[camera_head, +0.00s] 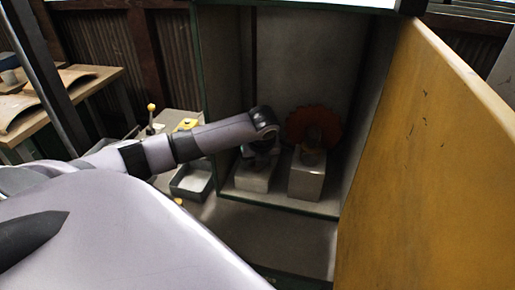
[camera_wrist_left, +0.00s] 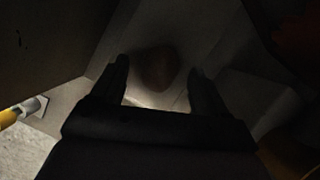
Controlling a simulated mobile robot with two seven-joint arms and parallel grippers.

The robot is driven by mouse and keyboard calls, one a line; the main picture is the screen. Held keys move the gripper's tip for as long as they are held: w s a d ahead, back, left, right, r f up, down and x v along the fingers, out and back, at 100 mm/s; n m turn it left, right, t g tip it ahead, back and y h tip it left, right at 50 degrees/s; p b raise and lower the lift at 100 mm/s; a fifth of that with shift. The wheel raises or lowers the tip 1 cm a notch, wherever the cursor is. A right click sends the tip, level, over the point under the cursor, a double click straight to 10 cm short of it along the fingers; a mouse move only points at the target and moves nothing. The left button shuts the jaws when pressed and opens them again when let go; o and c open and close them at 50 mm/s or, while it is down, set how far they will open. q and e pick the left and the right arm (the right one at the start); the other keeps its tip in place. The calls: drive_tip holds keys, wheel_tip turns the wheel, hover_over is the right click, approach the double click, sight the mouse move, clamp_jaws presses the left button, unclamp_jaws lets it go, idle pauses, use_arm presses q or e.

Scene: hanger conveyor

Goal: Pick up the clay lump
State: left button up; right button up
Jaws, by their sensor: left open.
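The clay lump (camera_wrist_left: 157,68) is a dark brown, rounded lump in the left wrist view. It lies on a pale grey surface, ahead of and between the two fingers of my left gripper (camera_wrist_left: 160,80). The fingers are apart and nothing is held. In the head view my left gripper (camera_head: 257,158) is inside the booth, just above the left grey block (camera_head: 254,177). The gripper and wrist hide whatever lies on that block there. My right gripper is not in view.
A taller grey block (camera_head: 307,178) with a brownish object on top stands right of my gripper, before a red-brown disc (camera_head: 314,124). The yellow door panel (camera_head: 430,150) stands open at the right. A dark bin (camera_head: 192,181) sits left of the booth.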

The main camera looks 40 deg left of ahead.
use_arm(q)
drive_tip(key=c, duration=1.2)
drive_tip(key=shift+o, duration=0.2)
